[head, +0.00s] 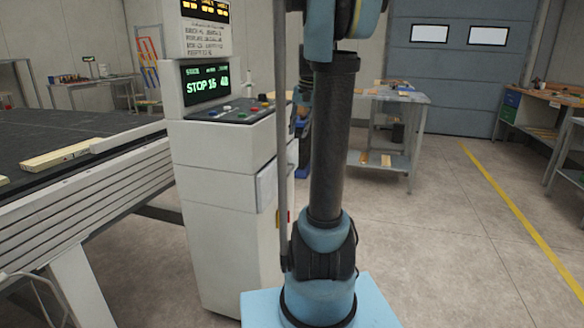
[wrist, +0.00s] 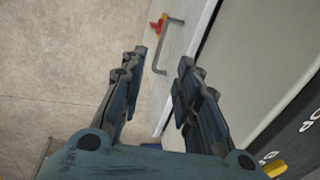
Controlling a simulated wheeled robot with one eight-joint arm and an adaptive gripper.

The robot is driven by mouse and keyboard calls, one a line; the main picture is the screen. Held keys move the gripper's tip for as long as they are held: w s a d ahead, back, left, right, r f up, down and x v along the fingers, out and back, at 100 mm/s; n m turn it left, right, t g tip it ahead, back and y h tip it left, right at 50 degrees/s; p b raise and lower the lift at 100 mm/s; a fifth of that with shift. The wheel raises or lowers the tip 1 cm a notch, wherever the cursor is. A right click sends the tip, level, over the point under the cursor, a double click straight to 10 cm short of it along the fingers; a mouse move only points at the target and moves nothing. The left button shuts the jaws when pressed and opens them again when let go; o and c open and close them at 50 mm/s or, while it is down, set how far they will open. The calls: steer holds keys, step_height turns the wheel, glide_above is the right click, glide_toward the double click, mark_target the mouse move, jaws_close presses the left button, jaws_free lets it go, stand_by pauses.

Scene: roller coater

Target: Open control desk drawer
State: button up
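The control desk (head: 215,170) is a white cabinet left of centre in the head view, with a sloping button panel on top. A pale drawer front (head: 267,187) shows on its right side, seen at a steep angle. In the wrist view a grey bar handle (wrist: 160,48) stands out from a white face (wrist: 186,38). My gripper (wrist: 162,58) is open, with its two fingers spread either side of the handle's near end. Whether they touch it I cannot tell. In the head view my arm hides most of the gripper.
A red and yellow part (wrist: 157,27) sits beside the handle. A long roller table (head: 95,195) stands against the desk's left. A workbench (head: 390,98) stands behind my arm. The floor (head: 450,250) at right is clear.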

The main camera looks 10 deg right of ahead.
steer(key=w+d, duration=0.1)
steer(key=w, duration=0.1)
glide_toward(292, 170)
steer(key=f, duration=0.5)
steer(key=w+a+f, duration=0.1)
steer(key=f, duration=0.1)
steer(key=shift+w+a+f, duration=0.1)
steer(key=shift+f, duration=0.25)
jaws_close()
